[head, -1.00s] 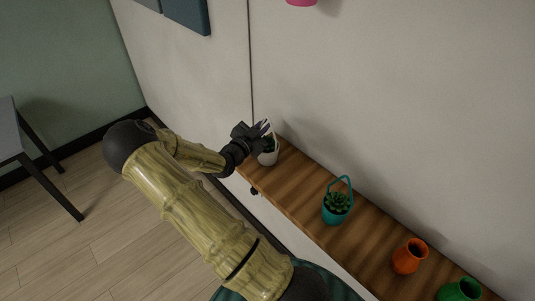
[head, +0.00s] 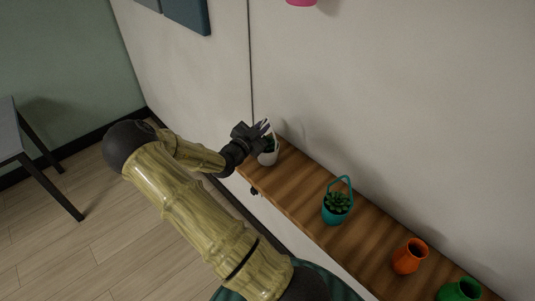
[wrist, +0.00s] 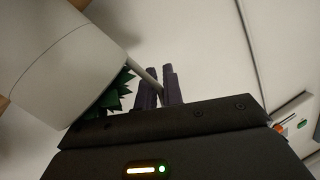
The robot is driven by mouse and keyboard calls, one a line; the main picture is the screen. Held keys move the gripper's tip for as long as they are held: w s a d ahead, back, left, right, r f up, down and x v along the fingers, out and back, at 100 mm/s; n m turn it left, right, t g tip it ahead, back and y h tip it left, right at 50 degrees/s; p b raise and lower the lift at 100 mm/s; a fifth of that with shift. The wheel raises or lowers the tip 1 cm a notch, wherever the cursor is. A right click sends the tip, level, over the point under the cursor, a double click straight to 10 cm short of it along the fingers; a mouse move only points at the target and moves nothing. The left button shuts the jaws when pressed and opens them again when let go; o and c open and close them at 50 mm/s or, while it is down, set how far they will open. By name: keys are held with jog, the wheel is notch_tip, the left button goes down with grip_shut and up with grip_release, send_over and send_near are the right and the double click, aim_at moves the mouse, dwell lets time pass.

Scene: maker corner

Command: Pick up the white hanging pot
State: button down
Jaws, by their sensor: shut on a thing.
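The white hanging pot (head: 269,157) is at the far left end of the wooden shelf, with a green plant in it. In the wrist view the white pot (wrist: 62,62) fills the upper left, with dark green leaves (wrist: 112,98) at its rim. My gripper (head: 265,127) is above the pot. In the wrist view my gripper's two dark fingers (wrist: 159,88) are close together, shut on the pot's thin pale handle (wrist: 143,73). I cannot tell whether the pot's base touches the shelf.
The wooden shelf (head: 300,196) runs along the wall. A pink thing (head: 301,2) is high on the wall. A table (head: 15,135) stands at the left.

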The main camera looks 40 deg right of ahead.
dwell(0.3)
notch_tip(320, 180, up, 10)
jog(key=b, duration=0.2)
dwell(0.4)
jog(key=shift+r, duration=0.15)
dwell(1.1)
